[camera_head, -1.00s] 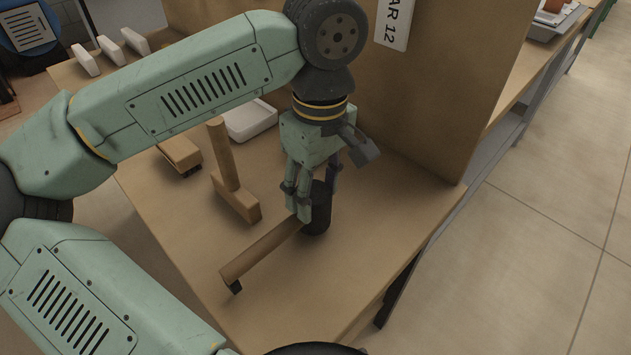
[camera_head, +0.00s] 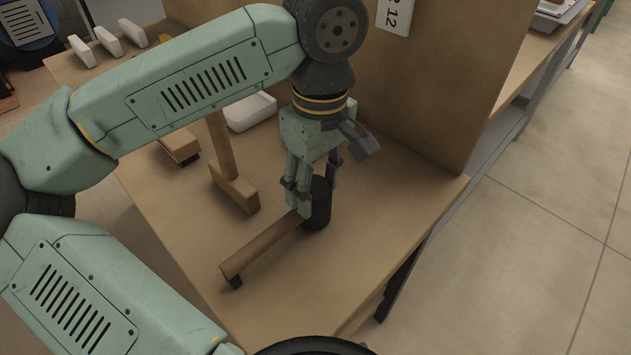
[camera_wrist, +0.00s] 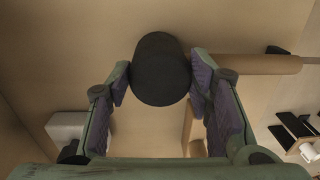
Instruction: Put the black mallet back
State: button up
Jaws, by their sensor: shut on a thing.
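The black mallet has a black round head (camera_head: 318,207) and a wooden handle (camera_head: 262,246) that runs toward the lower left of the head camera view. A small black piece shows at the handle's far end. My gripper (camera_head: 318,200) is shut on the head, one finger on each side. In the wrist view the head (camera_wrist: 160,68) is between the fingertips, and the handle (camera_wrist: 255,64) points right. The mallet is low over or on the wooden bench (camera_head: 340,275); I cannot tell whether it touches.
A wooden mallet (camera_head: 235,190) stands head down left of my gripper. Beyond it are a wooden block-like tool (camera_head: 180,145) and a white tray (camera_head: 250,112). Several white pieces (camera_head: 107,40) line the far left edge. An upright panel with a label (camera_head: 395,14) rises behind. The bench front is clear.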

jog(key=shift+f, duration=0.15)
jog(key=o, duration=1.2)
